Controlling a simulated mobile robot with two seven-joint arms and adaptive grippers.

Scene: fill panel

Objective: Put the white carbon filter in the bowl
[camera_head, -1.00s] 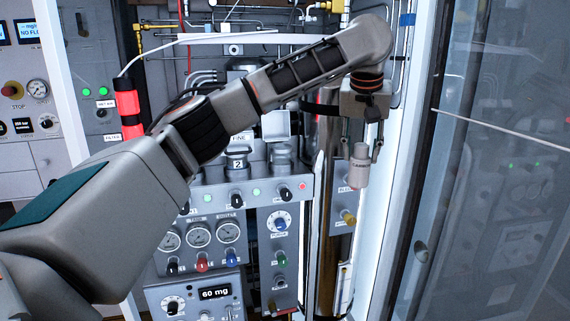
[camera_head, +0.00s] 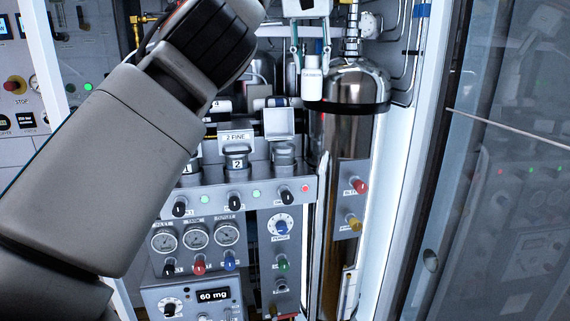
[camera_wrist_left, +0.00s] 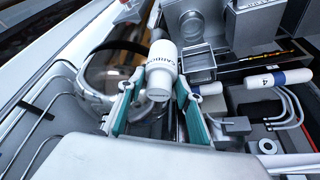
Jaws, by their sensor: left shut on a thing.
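The white carbon filter (camera_head: 313,86) is a small white cylinder with a narrower top and dark "CARBON" lettering. My left gripper (camera_head: 312,60) is shut on it and holds it roughly upright in front of the steel cylinder's top. The filter also shows between the teal-sided fingers in the left wrist view (camera_wrist_left: 159,68). To its lower left is a housing with a raised square lid (camera_head: 279,123) above a round fitting (camera_head: 284,154). I cannot make out for certain which part is the bowl. My right gripper is not in view.
A tall steel cylinder (camera_head: 342,140) with a black strap stands beside the filter. A housing marked "2" (camera_head: 237,160) is left of the raised lid. Other white filters, one marked 4 (camera_wrist_left: 274,80), lie behind. A glass door (camera_head: 500,200) bounds the right side.

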